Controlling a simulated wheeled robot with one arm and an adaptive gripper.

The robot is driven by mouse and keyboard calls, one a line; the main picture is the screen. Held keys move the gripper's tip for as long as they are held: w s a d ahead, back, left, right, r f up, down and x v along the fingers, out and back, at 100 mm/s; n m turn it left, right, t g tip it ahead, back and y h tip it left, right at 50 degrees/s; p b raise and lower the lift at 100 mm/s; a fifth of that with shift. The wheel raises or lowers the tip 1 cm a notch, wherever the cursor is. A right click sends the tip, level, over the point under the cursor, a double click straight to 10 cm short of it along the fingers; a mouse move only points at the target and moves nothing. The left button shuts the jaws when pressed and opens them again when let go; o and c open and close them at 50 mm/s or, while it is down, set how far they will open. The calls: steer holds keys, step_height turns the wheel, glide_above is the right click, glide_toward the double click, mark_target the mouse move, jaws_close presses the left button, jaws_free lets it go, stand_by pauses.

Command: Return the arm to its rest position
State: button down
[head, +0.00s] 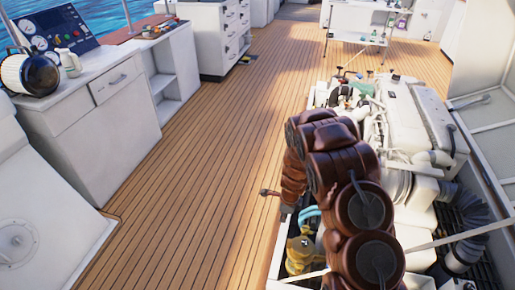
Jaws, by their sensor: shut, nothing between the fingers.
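My brown arm rises from the lower right of the head view and folds over at the engine hatch. Its forearm hangs down on the left side of the bend. My gripper (268,192) shows small at the left of the forearm, over the edge between the wooden deck and the open hatch. It is shut and appears empty. Its fingers are small in this view, and part of the hand is hidden by my own arm links.
The open engine hatch (272,262) holds a white engine (411,112), a grey corrugated hose (470,240) and a yellow-brown part (299,256). White cabinets (128,110) with a gauge panel (55,33) stand left. The wooden deck (205,140) between is clear. A white shelf (358,40) stands at the back.

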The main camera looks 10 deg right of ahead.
steer(key=s+a+r+n+p, duration=0.2)
steer(key=s+r+n, duration=0.2)
steer(key=r, duration=0.6)
steer(key=s+a+r+n+g+p, duration=0.15)
steer(key=s+r+n, duration=0.3)
steer(key=r, duration=0.65)
steer(key=s+a+r+n+t+p, duration=0.1)
steer(key=s+r+n+p, duration=0.3)
steer(key=r, duration=0.6)
steer(key=s+r+n, duration=0.3)
steer(key=s+r, duration=0.2)
steer(key=s, duration=0.3)
steer(key=s+r+n+g+p, duration=0.1)
steer(key=s+r+n, duration=0.3)
steer(key=s, duration=0.4)
steer(key=s+a+r+n+g+h+p, duration=0.1)
steer(key=s+r+n, duration=0.3)
steer(key=s+r, duration=0.3)
steer(key=shift+s, duration=0.8)
steer(key=shift+f, duration=0.1)
